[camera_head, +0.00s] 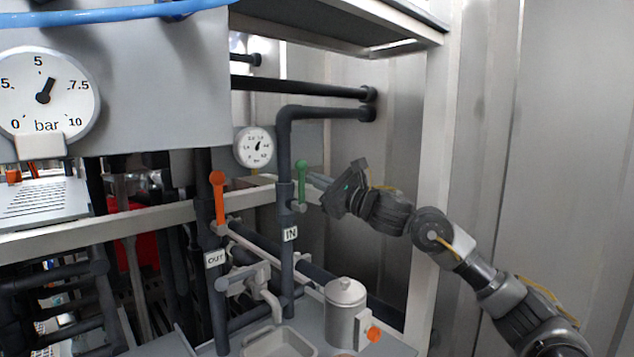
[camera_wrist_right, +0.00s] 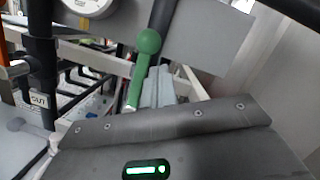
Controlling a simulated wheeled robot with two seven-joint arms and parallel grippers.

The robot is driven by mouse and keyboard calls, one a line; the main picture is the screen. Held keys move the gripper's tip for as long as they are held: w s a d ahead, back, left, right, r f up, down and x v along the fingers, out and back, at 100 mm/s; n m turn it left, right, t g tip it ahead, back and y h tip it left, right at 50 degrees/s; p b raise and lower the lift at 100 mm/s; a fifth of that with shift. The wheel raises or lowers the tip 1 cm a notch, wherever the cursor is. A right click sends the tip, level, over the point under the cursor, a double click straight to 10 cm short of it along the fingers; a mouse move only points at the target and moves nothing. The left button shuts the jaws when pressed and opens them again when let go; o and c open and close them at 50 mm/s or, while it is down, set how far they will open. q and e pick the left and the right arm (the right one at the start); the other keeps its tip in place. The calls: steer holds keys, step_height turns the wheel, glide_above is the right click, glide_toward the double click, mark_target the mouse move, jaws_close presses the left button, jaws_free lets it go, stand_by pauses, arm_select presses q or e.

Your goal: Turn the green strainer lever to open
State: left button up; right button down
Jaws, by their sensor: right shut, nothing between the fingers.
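The green strainer lever (camera_head: 302,182) stands upright beside the dark vertical pipe labelled IN, its knob at the top. In the right wrist view the green lever (camera_wrist_right: 138,80) leans slightly, with its round knob nearest the top. My right gripper (camera_head: 313,180) comes from the right with its fingers shut and empty. Its tips are close to the right side of the lever; I cannot tell whether they touch. In the wrist view the right gripper's fingers (camera_wrist_right: 158,85) show just right of the lever. My left gripper is not in view.
An orange lever (camera_head: 218,198) stands upright on the OUT pipe (camera_head: 213,290) to the left. A small gauge (camera_head: 255,147) hangs behind the IN pipe (camera_head: 286,225). A metal canister (camera_head: 345,312) stands below. A pale frame post (camera_head: 432,150) rises behind my right arm.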

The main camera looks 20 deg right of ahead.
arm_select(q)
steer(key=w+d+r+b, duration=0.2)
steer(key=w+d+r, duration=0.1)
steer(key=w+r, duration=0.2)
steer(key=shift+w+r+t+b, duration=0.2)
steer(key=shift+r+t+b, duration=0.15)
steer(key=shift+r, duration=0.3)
arm_select(e)
steer(key=v, duration=1)
steer(key=shift+s+d, duration=0.2)
steer(key=shift+s, duration=0.15)
steer(key=shift+f, duration=0.15)
